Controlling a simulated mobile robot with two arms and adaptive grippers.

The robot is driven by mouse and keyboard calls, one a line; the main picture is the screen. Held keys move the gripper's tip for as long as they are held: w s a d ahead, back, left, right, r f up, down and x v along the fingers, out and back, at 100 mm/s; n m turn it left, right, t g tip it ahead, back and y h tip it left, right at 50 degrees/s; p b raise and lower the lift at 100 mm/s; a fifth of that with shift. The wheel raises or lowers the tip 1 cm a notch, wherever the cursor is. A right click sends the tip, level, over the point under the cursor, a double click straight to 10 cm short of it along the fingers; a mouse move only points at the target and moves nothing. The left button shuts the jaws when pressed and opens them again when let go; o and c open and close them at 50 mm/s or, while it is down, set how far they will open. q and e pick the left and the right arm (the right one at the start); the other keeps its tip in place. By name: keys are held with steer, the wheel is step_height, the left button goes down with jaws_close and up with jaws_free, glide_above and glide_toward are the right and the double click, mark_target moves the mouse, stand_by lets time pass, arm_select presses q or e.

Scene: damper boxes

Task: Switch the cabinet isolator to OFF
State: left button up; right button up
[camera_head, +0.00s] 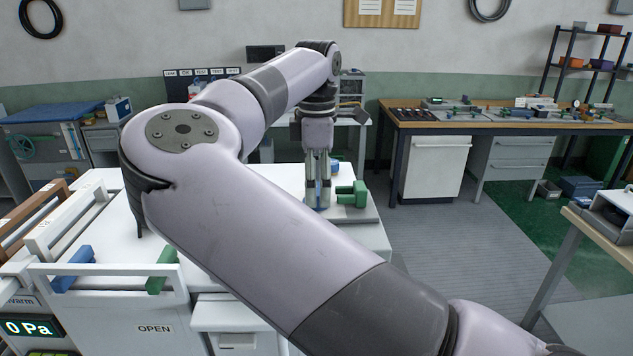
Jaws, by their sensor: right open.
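My right arm comes in from the lower right and bends across the middle of the view. My right gripper (318,200) points down over a pale bench. It is open, with its fingertips by a small blue part that they partly cover. A green block-like part (352,194) stands just right of the fingers on a grey plate (362,212). I cannot tell which part is the cabinet isolator; no OFF mark is readable. My left gripper is not in view.
A white cabinet front marked OPEN (154,329), with blue and green handles and a display reading 0 Pa (30,328), stands at the lower left. My arm hides much of the bench. A wooden workbench (500,126) stands behind right, with clear grey floor before it.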

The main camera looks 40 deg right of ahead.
steer(key=c, duration=1.2)
steer(key=shift+o, duration=0.2)
